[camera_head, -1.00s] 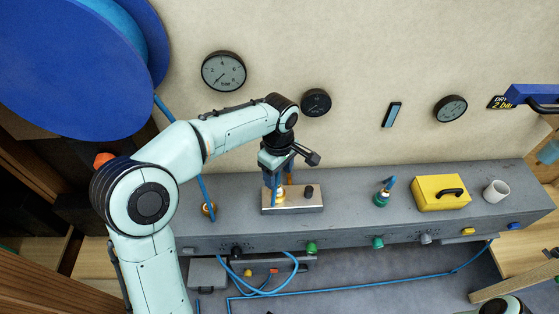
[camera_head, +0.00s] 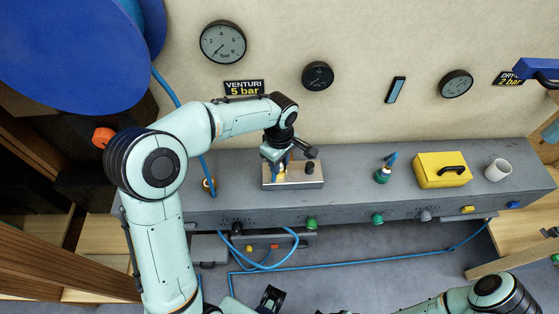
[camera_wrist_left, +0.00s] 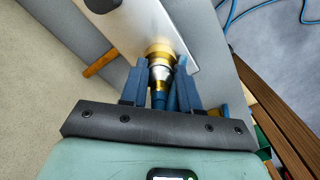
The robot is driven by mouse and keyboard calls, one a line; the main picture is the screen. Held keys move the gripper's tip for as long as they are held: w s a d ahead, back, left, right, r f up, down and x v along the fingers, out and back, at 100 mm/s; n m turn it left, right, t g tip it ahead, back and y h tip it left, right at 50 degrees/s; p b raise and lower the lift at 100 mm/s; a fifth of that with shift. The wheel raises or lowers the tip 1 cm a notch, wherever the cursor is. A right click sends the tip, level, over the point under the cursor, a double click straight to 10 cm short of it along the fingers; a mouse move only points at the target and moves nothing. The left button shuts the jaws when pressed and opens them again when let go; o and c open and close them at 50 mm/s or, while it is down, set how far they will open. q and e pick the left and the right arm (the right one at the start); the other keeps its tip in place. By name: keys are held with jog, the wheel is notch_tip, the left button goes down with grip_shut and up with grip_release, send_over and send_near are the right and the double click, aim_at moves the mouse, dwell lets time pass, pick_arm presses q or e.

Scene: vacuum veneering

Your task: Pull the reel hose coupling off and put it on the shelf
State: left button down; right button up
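The coupling (camera_wrist_left: 159,72) has a silver collar and a blue lower part. It sits on a brass fitting (camera_wrist_left: 158,52) on a pale metal block (camera_wrist_left: 110,28). That block also shows on the grey shelf in the head view (camera_head: 312,184). My left gripper (camera_head: 281,168) is at the brass fitting.
The grey shelf (camera_head: 345,184) carries a green fitting (camera_head: 383,173), a yellow box (camera_head: 441,170) and a white cup (camera_head: 498,169). A blue hose (camera_head: 166,88) runs from the blue reel (camera_head: 75,55) to a brass piece (camera_head: 209,187). Shelf between block and green fitting is clear.

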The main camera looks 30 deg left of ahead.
pick_arm(q)
jog(key=c, duration=1.8)
grip_release()
grip_shut()
jog(key=shift+r, duration=0.15)
pick_arm(e)
jog(key=shift+r, duration=0.1)
pick_arm(q)
jog(key=shift+r+p, duration=1.15)
jog(key=shift+r, duration=0.65)
pick_arm(e)
jog(key=shift+w+r, duration=0.3)
jog(key=shift+r, duration=0.3)
jog(key=shift+w+r, duration=0.3)
jog(key=shift+r, duration=0.25)
pick_arm(q)
jog(key=shift+w, duration=0.1)
